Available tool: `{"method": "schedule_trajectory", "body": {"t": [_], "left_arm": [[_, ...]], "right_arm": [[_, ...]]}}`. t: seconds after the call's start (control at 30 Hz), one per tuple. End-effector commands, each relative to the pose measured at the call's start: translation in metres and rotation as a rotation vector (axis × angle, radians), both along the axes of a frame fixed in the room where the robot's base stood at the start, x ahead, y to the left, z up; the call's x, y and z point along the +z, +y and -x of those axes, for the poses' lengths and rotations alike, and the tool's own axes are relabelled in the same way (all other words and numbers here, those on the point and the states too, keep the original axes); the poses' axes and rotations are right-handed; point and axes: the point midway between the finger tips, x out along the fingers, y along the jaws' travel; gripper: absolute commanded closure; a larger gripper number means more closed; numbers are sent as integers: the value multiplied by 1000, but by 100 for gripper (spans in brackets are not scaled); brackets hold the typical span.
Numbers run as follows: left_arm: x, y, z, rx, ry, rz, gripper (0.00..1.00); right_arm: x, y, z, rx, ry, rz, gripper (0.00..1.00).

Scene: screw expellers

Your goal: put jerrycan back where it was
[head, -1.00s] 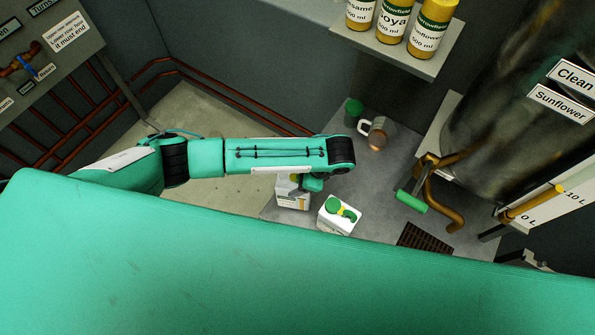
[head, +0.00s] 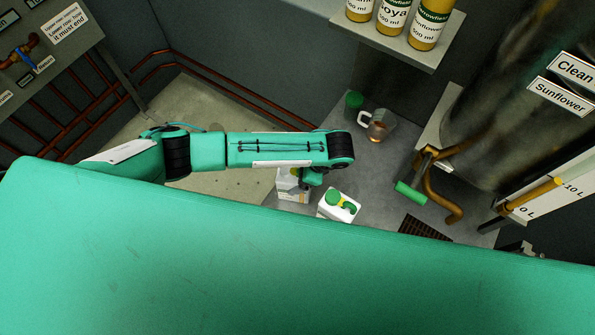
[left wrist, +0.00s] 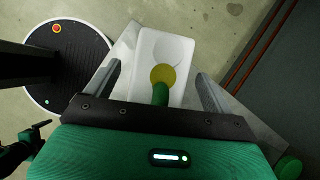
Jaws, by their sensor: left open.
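A white jerrycan with a yellow cap and green handle (left wrist: 163,60) shows in the left wrist view, between my left gripper's fingers (left wrist: 161,86). In the head view it appears as the white labelled body (head: 291,187), partly hidden by my left gripper (head: 310,180). My left gripper is open, with a gap to the jerrycan on both sides in the wrist view. I cannot tell its height above it. A second white jerrycan with green cap and handle (head: 338,207) stands just right of it. My right gripper is not in view.
A glass jug (head: 378,125) and a green-topped container (head: 353,101) stand at the back of the grey table (head: 385,180). Bottles (head: 431,22) line a shelf above.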

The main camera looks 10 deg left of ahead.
Motion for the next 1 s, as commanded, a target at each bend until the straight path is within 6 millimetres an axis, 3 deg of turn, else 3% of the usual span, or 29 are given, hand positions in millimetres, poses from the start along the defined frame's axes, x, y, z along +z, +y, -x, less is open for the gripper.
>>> {"method": "schedule_trajectory", "body": {"t": [0.17,0.3,0.4,0.6,1.0], "left_arm": [[16,-12,-1,-1,-2,4,14],[45,-28,-2,-3,-4,5,14],[66,-36,-4,-3,-5,1,14],[89,-51,-3,-2,-4,1,14],[104,-60,-3,0,1,0,14]], "right_arm": [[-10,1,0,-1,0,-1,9],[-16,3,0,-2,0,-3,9],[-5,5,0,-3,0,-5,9],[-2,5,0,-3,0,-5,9],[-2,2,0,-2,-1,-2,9]]}}
